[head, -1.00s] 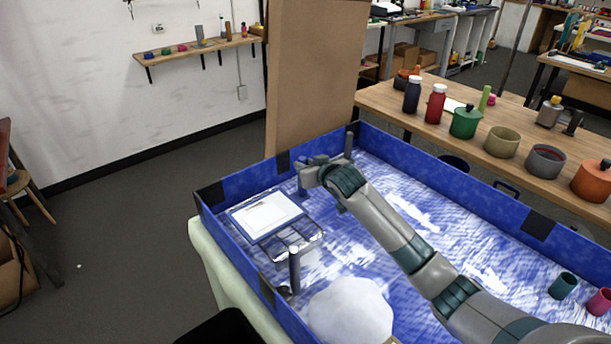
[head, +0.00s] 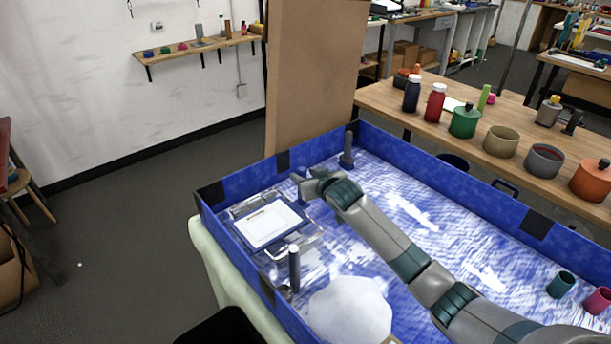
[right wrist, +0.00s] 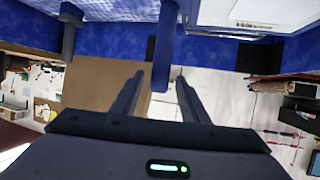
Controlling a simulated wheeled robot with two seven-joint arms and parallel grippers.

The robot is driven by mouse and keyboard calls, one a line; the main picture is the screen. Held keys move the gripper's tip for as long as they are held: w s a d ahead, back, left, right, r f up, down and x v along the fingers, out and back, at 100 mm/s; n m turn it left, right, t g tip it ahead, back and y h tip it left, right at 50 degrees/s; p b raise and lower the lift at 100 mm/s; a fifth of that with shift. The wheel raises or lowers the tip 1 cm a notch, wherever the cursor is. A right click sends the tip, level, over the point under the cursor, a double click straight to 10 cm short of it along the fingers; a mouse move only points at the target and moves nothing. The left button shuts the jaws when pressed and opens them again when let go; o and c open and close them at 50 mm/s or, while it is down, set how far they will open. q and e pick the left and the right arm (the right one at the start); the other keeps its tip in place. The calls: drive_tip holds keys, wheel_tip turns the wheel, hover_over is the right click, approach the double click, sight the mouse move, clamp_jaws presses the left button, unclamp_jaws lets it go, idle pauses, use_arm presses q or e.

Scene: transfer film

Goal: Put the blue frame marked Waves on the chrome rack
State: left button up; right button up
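The blue frame (head: 249,240) has a white panel with a small tan strip. Its lettering is too small to read. In the head view it lies flat over the chrome rack (head: 309,244), whose bright rails show around it; I cannot tell how it is seated. Its edge also shows at the top right of the right wrist view (right wrist: 265,30). My right gripper (head: 305,181) is beyond the frame's far right corner, apart from it. My left gripper is out of view.
The rack stands in a blue-walled tray (head: 235,172). Grey posts stand behind (head: 348,152) and in front (head: 294,268) of it. A white rounded lump (head: 350,308) is near the front. Teal (head: 563,285) and pink (head: 600,301) cups are at the right. A brown board (head: 310,80) rises behind.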

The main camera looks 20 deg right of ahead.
drive_tip(key=shift+r, duration=0.2)
drive_tip(key=shift+s+r, duration=0.1)
drive_tip(key=shift+s, duration=0.4)
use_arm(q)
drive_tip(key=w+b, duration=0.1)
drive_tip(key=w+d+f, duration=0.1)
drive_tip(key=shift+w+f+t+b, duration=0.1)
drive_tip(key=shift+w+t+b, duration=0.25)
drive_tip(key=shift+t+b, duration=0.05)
use_arm(e)
drive_tip(key=v, duration=1.1)
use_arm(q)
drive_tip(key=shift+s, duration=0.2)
use_arm(e)
drive_tip(key=shift+w+d, duration=0.1)
